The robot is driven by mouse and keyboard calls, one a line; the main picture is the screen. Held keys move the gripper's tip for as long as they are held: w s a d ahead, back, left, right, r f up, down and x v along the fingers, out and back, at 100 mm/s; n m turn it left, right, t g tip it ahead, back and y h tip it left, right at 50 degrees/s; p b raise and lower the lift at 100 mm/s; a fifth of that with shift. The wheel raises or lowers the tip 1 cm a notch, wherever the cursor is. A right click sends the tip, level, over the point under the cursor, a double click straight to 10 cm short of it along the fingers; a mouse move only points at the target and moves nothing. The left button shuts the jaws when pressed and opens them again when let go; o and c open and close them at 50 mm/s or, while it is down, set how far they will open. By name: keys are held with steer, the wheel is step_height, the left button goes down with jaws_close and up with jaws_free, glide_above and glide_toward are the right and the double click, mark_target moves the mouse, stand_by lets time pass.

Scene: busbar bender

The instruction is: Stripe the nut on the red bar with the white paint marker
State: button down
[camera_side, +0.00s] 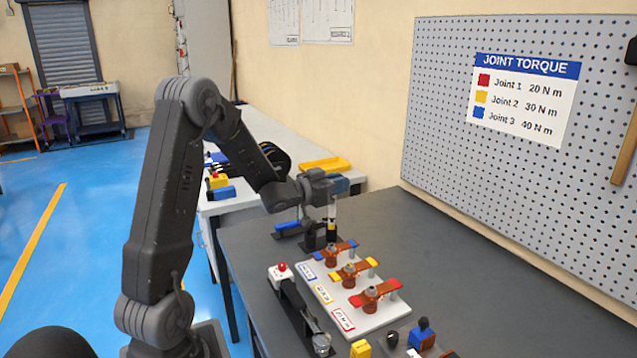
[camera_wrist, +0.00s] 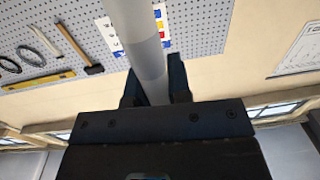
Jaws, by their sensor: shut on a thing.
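My gripper (camera_side: 332,196) is shut on a pale, upright cylinder, which looks like the white paint marker (camera_side: 332,212). In the wrist view the marker (camera_wrist: 137,40) runs between my two dark fingers (camera_wrist: 156,88). Its lower end is hard to make out against dark and yellow parts near a black holder (camera_side: 310,238), so I cannot tell whether it is clear of them. The red bar (camera_side: 388,290) is the nearest of three bars on a pale board, with a nut (camera_side: 370,292) on its copper strip. My gripper is behind and above the bars, apart from the red one.
The yellow bar (camera_side: 371,262) and blue bar (camera_side: 347,244) lie behind the red one on the pale board (camera_side: 362,322). A dark tool with a red button (camera_side: 281,267) lies left. Small blocks crowd the front edge. A pegboard (camera_side: 440,130) stands right; bare bench (camera_side: 480,270) lies before it.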

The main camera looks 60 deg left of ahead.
steer(key=s+d+r+m+g+h, duration=0.2)
steer(key=d+m+h, duration=0.65)
steer(key=d, duration=1.45)
steer(key=shift+n+h, duration=0.75)
steer(key=shift+n, duration=0.2)
steer(key=shift+f, duration=2.65)
steer(key=shift+f, duration=0.3)
steer(key=shift+a, duration=0.85)
step_height(320, 180, up, 6)
stand_by(0.9)
